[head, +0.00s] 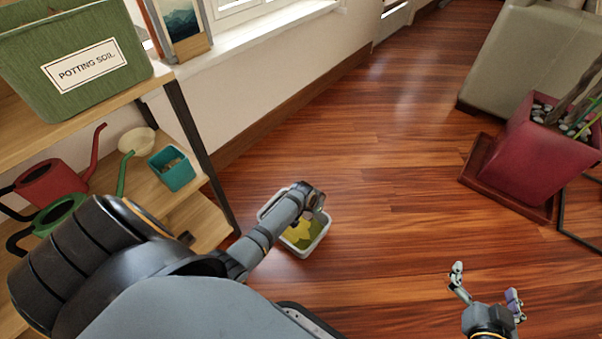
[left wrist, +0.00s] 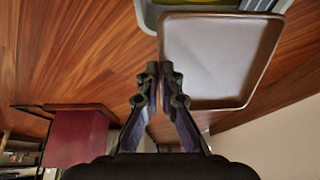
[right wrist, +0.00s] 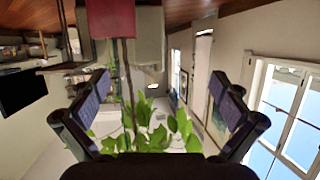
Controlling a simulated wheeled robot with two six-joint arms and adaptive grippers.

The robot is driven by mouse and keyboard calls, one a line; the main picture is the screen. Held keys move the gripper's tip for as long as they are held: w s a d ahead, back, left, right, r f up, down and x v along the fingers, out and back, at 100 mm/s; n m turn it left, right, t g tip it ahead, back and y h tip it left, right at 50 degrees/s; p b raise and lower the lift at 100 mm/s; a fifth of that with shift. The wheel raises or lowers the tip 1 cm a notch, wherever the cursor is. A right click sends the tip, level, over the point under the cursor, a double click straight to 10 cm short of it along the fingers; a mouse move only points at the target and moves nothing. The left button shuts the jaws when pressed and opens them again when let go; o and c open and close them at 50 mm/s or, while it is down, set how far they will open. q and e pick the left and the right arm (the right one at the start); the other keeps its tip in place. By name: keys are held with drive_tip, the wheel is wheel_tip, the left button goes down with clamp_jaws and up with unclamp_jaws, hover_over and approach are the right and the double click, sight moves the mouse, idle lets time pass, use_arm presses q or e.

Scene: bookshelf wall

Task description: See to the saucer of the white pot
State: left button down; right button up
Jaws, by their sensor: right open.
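A square, shallow, grey-brown saucer (left wrist: 222,60) with a darker rim shows in the left wrist view. My left gripper (left wrist: 160,72) has its fingertips closed together at the saucer's left edge, apparently pinching the rim. In the head view, my left gripper (head: 317,205) is over the far side of a pale tub (head: 311,249); the saucer cannot be made out there. My right gripper (head: 485,282) is open and empty above the floor at the lower right; its spread fingers also show in the right wrist view (right wrist: 163,90). I cannot make out a white pot.
The tub on the floor holds yellow and green items. A shelf (head: 207,226) at left bears watering cans, a teal pot (head: 171,168) and a green potting-soil box (head: 75,65). A red planter (head: 540,150) on a dark red saucer (head: 510,203) stands at right. The middle floor is clear.

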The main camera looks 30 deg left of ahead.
use_arm(q)
drive_tip(key=shift+w+r+g+p, duration=0.15)
drive_tip(key=shift+r+g+p, duration=0.2)
drive_tip(key=shift+g+p, duration=0.15)
drive_tip(key=shift+w+r+g+p, duration=0.35)
drive_tip(key=shift+r+g, duration=0.2)
drive_tip(key=shift+g, duration=0.35)
use_arm(e)
drive_tip(key=s+a+f+g, duration=0.1)
drive_tip(key=s+f+g, duration=0.7)
drive_tip(key=s+f, duration=0.45)
use_arm(q)
drive_tip(key=shift+r+g+y+b, duration=0.3)
drive_tip(key=shift+r+g+b, duration=0.15)
drive_tip(key=shift+g, duration=0.65)
use_arm(e)
drive_tip(key=w+r+t, duration=0.4)
drive_tip(key=w+r, duration=0.1)
drive_tip(key=w, duration=0.2)
drive_tip(key=shift+w+d, duration=0.15)
drive_tip(key=shift+d, duration=0.1)
use_arm(q)
drive_tip(key=shift+r, duration=0.1)
